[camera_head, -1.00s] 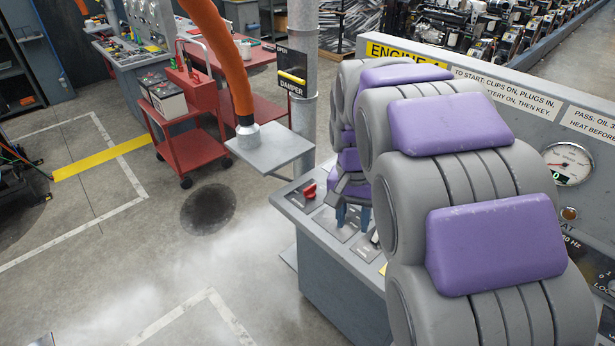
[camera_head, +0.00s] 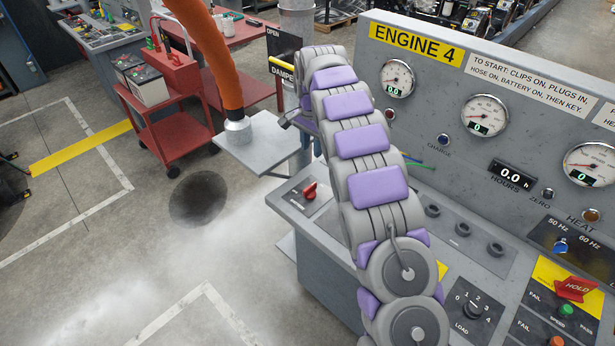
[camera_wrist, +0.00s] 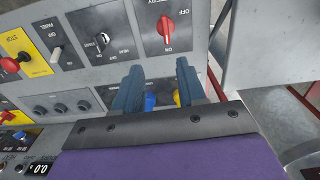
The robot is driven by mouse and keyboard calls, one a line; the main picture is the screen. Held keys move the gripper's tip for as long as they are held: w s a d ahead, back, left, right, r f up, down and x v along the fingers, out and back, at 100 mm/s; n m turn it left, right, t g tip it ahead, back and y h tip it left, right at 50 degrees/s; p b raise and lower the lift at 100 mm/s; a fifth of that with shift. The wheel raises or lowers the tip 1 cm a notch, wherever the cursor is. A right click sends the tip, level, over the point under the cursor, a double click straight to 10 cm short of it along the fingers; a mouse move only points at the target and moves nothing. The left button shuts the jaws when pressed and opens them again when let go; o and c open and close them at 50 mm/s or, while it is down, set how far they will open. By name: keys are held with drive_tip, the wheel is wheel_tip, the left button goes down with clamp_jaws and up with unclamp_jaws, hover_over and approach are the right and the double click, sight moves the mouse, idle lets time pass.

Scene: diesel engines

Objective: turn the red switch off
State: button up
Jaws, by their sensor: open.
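The red switch (camera_head: 310,191) is a rotary knob on a dark plate at the console's far left corner. In the wrist view the red switch (camera_wrist: 166,28) is at top centre, its plate marked OFF above and ON below. Its handle runs roughly toward the ON mark. My gripper (camera_wrist: 158,86) has two blue fingers spread apart with nothing between them. In the wrist picture the fingers are below the switch and apart from it.
A red HOLD switch (camera_head: 576,289) is at the console's right. The gauge panel (camera_head: 440,95) rises behind my arm. An orange hose (camera_head: 207,50) and grey shelf (camera_head: 262,143) stand left, with open floor in front.

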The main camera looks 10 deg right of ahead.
drive_tip(key=w, duration=0.1)
drive_tip(key=b, duration=0.3)
approach(310, 186)
wheel_tip(310, 186, down, 9)
drive_tip(key=shift+s+r, duration=0.1)
drive_tip(key=shift+c, duration=0.3)
clamp_jaws()
